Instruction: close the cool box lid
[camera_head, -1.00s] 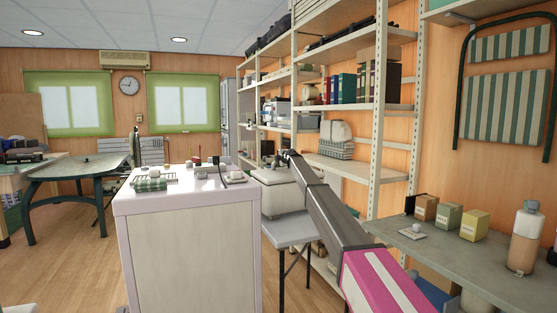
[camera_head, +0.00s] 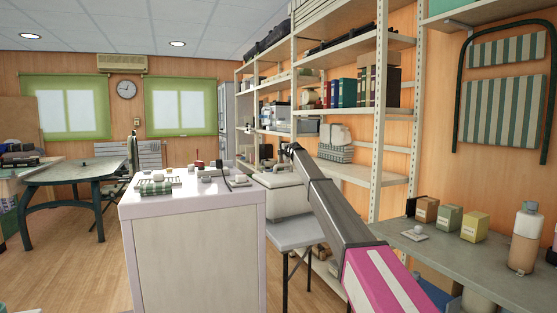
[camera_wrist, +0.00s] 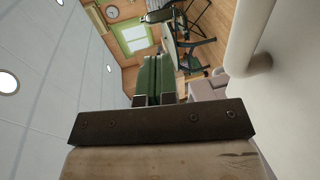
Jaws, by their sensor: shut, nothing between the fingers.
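The cool box (camera_head: 290,203) is a pale grey-white box on a small grey folding table, behind the white cabinet. My arm crosses in front of its right side, and I cannot tell how far its lid stands open. My gripper (camera_wrist: 157,62) shows in the wrist view with its two green fingers side by side, shut and empty. In the head view the fingers are hidden or too small to make out near the arm's far end. A large cream surface with a rounded bar fills the right of the wrist view, close beside the gripper; it may be part of the cool box.
A white cabinet (camera_head: 195,245) with small items on top stands left of the grey folding table (camera_head: 292,236). Tall shelving (camera_head: 383,130) rises behind my arm. A grey worktop (camera_head: 450,250) with boxes and a bottle lies at right. Wooden floor is open at left.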

